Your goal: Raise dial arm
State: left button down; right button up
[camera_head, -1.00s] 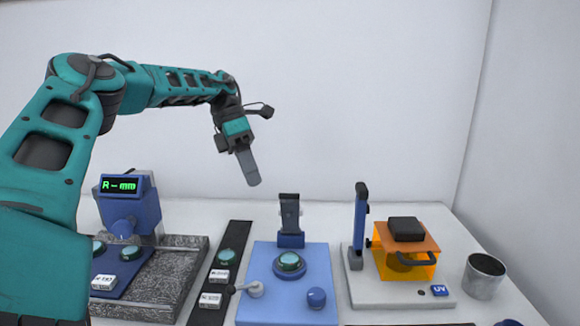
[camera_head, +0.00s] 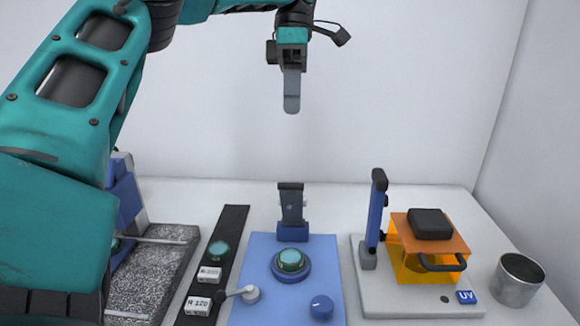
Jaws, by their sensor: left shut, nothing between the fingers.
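My left gripper (camera_head: 292,90) is shut and empty, pointing down in front of the back wall, high above the blue base (camera_head: 245,307). Its arm fills the left of the view. At the far left a blue stand (camera_head: 124,190) rises by a speckled granite slab (camera_head: 150,285), mostly hidden behind my arm. A thin grey rod (camera_head: 165,240) extends over the slab's far part. I cannot tell for sure which part is the dial arm. My right gripper is not in view.
The blue base carries a green lens (camera_head: 291,261), a blue knob (camera_head: 322,307), a small lever (camera_head: 249,293) and a dark upright (camera_head: 291,205). A black strip (camera_head: 232,225) lies left of it. An orange box (camera_head: 409,263) and a metal cup (camera_head: 517,280) stand right.

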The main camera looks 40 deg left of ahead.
aim_at(289, 185)
pick_arm(q)
jog(key=x, duration=0.6)
jog(key=b+x, duration=0.1)
jog(key=x, duration=0.3)
jog(key=shift+s+d+r, duration=0.2)
jog(key=shift+s, duration=0.1)
jog(key=shift+s+d+f, duration=0.35)
jog(key=shift+s+f, duration=0.05)
jog(key=shift+f, duration=0.1)
jog(key=shift+f, duration=0.1)
jog(key=shift+s+d+f+t+y+b, duration=0.3)
jog(key=shift+s+d+b, duration=0.1)
jog(key=shift+b, duration=0.5)
jog(key=shift+s+d+f+t+y+b, duration=0.3)
jog(key=shift+s+d+t+b, duration=0.15)
jog(key=shift+s+b, duration=0.2)
jog(key=shift+w+r, duration=0.1)
